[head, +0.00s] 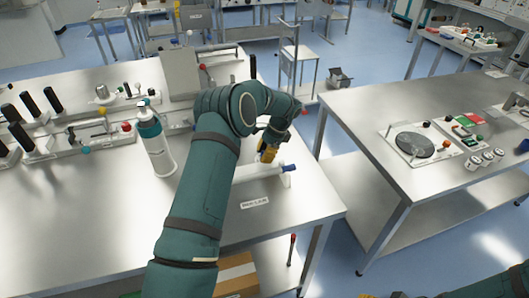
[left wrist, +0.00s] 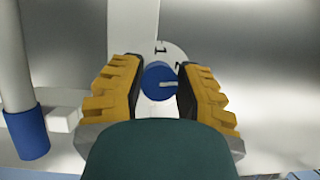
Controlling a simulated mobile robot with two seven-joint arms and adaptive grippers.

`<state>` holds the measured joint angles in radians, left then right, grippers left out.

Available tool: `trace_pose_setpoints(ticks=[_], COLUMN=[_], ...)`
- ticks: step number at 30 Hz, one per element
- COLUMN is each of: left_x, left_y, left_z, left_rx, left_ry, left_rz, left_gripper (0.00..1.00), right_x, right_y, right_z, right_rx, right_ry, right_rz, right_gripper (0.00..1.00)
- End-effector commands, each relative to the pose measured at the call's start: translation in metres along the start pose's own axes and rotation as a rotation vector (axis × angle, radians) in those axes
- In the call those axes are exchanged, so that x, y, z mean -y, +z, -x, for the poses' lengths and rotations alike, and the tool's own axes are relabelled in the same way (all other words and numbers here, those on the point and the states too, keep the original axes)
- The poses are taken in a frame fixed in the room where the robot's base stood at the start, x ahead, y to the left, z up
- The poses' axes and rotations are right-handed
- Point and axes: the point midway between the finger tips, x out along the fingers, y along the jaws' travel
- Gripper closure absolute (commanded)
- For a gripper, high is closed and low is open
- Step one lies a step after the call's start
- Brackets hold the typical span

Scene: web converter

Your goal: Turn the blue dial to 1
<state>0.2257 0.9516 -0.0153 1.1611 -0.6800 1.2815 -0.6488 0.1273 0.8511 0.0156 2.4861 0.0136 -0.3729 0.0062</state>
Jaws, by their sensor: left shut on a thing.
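The blue dial (left wrist: 158,84) sits on a white plate (left wrist: 133,20) in the left wrist view. A white pointer line on the dial points to the right. A black "1" mark (left wrist: 160,47) is printed above the dial, and another dark mark lies to the upper right. My left gripper (left wrist: 157,88) has its yellow fingers on both sides of the dial, shut on it. In the head view my left gripper (head: 267,152) reaches down at the right end of the left table, and it hides the dial. Only a sliver of my right gripper (head: 395,295) shows at the bottom edge.
A white cylinder with a blue end (left wrist: 27,135) lies beside the dial; its blue end (head: 289,168) also shows in the head view. A white bottle (head: 155,140) stands left of my arm. The right table (head: 370,115) carries a turntable panel (head: 420,146), beyond a floor gap.

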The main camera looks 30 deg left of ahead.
Motion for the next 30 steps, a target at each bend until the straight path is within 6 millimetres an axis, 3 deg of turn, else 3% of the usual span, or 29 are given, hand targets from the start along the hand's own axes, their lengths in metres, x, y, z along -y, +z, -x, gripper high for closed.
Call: trace_pose_setpoints(ticks=[30], left_x=[-0.0035], left_y=[-0.0007], left_z=[-0.0033], left_rx=[0.008], left_ry=[0.374], left_rz=[0.89], left_gripper=[1.0], right_x=[0.002], right_y=[-0.0028], right_z=[0.0054], right_rx=[-0.006], right_ry=[0.001], right_rz=[-0.002], right_gripper=[0.53])
